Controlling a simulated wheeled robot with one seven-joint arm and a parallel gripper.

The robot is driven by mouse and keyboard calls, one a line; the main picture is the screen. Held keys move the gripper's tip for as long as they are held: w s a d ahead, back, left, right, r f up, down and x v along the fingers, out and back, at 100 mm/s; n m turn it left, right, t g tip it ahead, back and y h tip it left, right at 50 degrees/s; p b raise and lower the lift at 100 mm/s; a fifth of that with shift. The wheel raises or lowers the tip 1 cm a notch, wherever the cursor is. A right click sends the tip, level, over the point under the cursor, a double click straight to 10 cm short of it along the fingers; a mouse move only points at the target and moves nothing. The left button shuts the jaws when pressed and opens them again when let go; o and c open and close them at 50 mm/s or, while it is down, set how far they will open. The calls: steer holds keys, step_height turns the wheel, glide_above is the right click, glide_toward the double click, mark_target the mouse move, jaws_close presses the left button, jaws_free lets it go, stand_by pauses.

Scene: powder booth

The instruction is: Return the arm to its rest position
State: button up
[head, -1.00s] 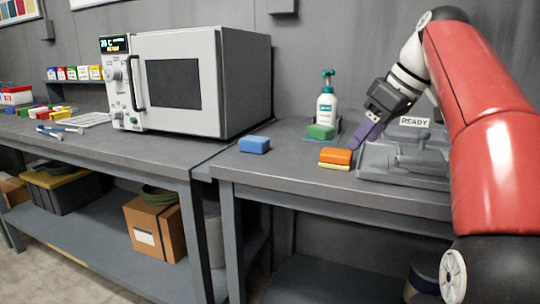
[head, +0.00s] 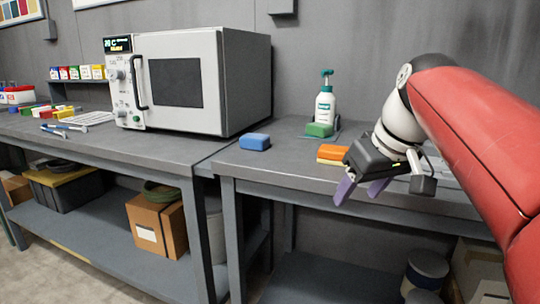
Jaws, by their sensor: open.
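My gripper (head: 360,190) is at the front edge of the right bench in the head view. Its two purple fingers point down and are apart, with nothing between them. My red arm comes in from the right side. An orange sponge-like block (head: 332,152) lies on the bench just behind and left of the gripper, partly hidden by it. The grey fixture behind the gripper and its sign are mostly hidden by my arm.
The right bench (head: 290,172) also holds a blue block (head: 255,141), a green block (head: 319,129) and a spray bottle (head: 325,103). An oven (head: 200,80) stands on the left bench (head: 105,143). A cardboard box (head: 158,225) and a drum (head: 425,270) are below.

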steer(key=s+f+m+h, duration=0.1)
steer(key=s+f+m, duration=0.1)
steer(key=s+f, duration=0.6)
steer(key=s+f+m+t+h, duration=0.1)
steer(key=s+f+m, duration=0.1)
steer(key=s+f, duration=0.5)
step_height(320, 180, down, 6)
steer(key=shift+s+a+r, duration=0.15)
steer(key=shift+s, duration=0.2)
